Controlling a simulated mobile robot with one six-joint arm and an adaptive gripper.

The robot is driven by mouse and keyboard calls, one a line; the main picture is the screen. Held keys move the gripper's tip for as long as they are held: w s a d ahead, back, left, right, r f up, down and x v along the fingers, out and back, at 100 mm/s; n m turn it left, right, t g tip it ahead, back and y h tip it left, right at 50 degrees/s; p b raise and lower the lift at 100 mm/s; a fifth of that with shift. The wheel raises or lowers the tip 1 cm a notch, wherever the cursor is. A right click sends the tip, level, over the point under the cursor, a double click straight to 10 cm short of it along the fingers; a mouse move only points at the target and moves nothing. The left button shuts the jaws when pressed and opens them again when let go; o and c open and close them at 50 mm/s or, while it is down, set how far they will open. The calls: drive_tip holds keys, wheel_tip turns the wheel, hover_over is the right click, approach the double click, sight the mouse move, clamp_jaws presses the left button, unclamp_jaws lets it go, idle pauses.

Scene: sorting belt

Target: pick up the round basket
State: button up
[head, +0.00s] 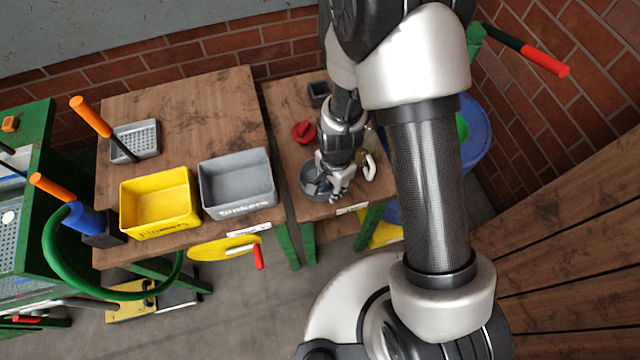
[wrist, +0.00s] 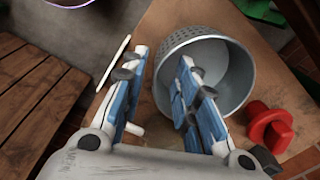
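The round basket (wrist: 238,72) is a grey metal bowl with a perforated outer wall. In the wrist view its mouth faces the camera, right of centre. In the head view the basket (head: 306,181) sits on the small wooden table, partly hidden by my gripper. My gripper (wrist: 162,58) is open, with blue-padded fingers spread apart. In the wrist view the right finger overlaps the basket's mouth and the left finger is outside its left wall. I cannot tell whether either finger touches it. In the head view my gripper (head: 335,185) is over the basket's right side.
A red knobbed object (head: 303,132) stands behind the basket; it also shows in the wrist view (wrist: 268,128). A small dark box (head: 319,94) is farther back. A yellow bin (head: 160,203) and a grey bin (head: 238,183) stand on the table to the left.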

drive_tip(key=shift+f, duration=0.7)
drive_tip(key=shift+c, duration=0.2)
clamp_jaws()
